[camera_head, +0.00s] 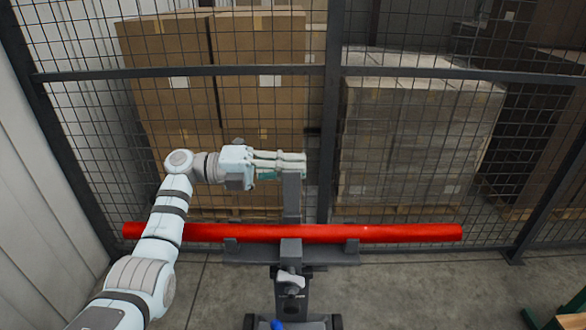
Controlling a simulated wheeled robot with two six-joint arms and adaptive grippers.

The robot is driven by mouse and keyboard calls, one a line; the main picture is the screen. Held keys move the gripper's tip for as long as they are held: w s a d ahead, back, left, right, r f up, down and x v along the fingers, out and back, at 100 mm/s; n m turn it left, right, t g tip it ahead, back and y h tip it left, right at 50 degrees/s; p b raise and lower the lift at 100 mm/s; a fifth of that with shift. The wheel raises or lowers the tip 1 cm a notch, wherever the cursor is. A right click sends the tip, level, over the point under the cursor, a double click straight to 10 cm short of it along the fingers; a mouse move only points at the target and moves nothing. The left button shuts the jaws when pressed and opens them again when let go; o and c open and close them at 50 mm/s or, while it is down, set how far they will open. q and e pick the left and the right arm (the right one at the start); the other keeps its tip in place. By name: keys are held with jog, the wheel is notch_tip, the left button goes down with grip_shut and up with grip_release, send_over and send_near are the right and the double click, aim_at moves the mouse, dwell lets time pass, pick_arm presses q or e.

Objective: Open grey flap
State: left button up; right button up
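A grey flap (291,200) stands upright behind a long red tube (390,233), in the middle of the view. The tube lies level across a dark grey stand (258,254). My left gripper (305,163) reaches in from the left, with its pale fingers pointing right. The fingers are at the top end of the flap and partly cover it. I cannot tell whether they touch it. The fingers look close together, but their gap is too small to judge. My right gripper is out of view.
A dark wire-mesh fence (332,130) stands behind the tube. Beyond it are stacked brown boxes (170,105) and a wrapped pallet load (410,130). A pale wall (30,200) is at the left.

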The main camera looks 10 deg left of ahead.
pick_arm(q)
jog(key=shift+o, duration=0.8)
jog(key=shift+w+f, duration=0.15)
jog(key=shift+w, duration=0.1)
jog(key=s+a, duration=0.2)
jog(key=a, duration=1)
jog(key=shift+d, duration=0.1)
